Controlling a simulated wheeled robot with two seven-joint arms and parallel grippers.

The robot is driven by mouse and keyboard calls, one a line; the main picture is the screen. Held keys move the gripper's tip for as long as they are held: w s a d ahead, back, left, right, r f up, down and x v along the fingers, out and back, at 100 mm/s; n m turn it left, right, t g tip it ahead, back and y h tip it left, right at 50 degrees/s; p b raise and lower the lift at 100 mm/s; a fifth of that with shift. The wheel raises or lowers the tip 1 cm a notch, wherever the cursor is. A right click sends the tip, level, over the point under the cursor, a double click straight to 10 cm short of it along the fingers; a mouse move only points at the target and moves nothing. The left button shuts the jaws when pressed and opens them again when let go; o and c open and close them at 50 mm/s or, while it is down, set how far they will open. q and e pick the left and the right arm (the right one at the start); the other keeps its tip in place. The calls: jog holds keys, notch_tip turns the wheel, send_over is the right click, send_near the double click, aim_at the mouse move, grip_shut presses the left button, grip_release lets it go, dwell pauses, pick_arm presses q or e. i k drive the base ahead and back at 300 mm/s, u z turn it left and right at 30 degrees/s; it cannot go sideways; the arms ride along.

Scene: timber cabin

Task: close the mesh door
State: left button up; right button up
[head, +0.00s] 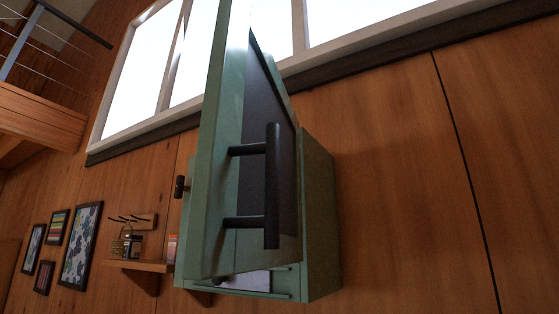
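The mesh door (224,150) is a green-framed door with a dark inner panel (266,110), standing open and swung out toward me from a green wall cabinet (320,215). A dark bar handle (272,186) on two posts is fixed to the door and stands upright. Part of the cabinet's inside shows below the door at its lower edge; most of it is hidden behind the door. Neither of my grippers is in the head view.
The wooden wall (400,180) to the right of the cabinet is bare. A window (165,60) is above. A small wooden shelf (140,266) with small items and several framed pictures (81,245) are at left. A railing (75,23) is at upper left.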

aim_at(246, 212)
jog(key=u, duration=0.35)
jog(key=k, duration=1)
jog(key=z, duration=0.15)
